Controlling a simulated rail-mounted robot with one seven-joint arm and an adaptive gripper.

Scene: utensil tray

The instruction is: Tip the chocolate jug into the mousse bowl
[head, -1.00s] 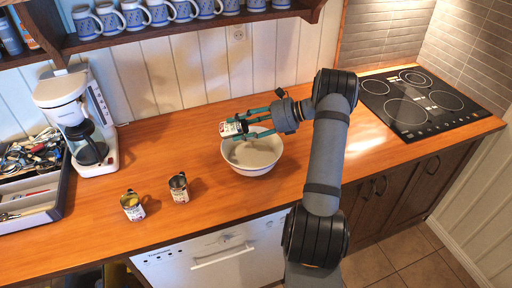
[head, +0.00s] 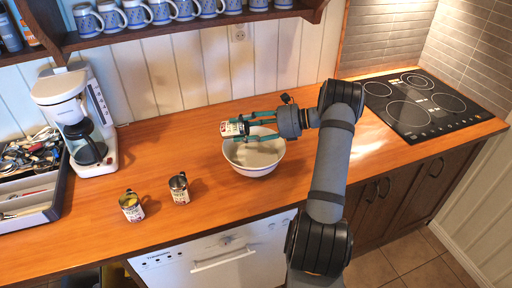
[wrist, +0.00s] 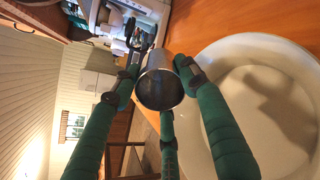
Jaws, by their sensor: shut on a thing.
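My gripper (head: 243,128) is shut on a metal jug like a small can with a white and dark label (head: 232,129). It holds the jug above the left back rim of the white mousse bowl (head: 256,171). The jug looks tilted; its exact angle is hard to read. In the wrist view the round grey metal end of the jug (wrist: 160,90) sits between green fingers. The bowl (wrist: 215,70) fills the right of that view, pale inside with a dark shadow. I cannot make out any chocolate stream.
Two similar cans, one with yellow content (head: 131,206) and one dark inside (head: 179,188), stand left of the bowl. A white coffee maker (head: 75,115) and a cutlery tray (head: 48,212) are further left. The hob (head: 425,105) is at right. A mug shelf (head: 180,33) hangs above.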

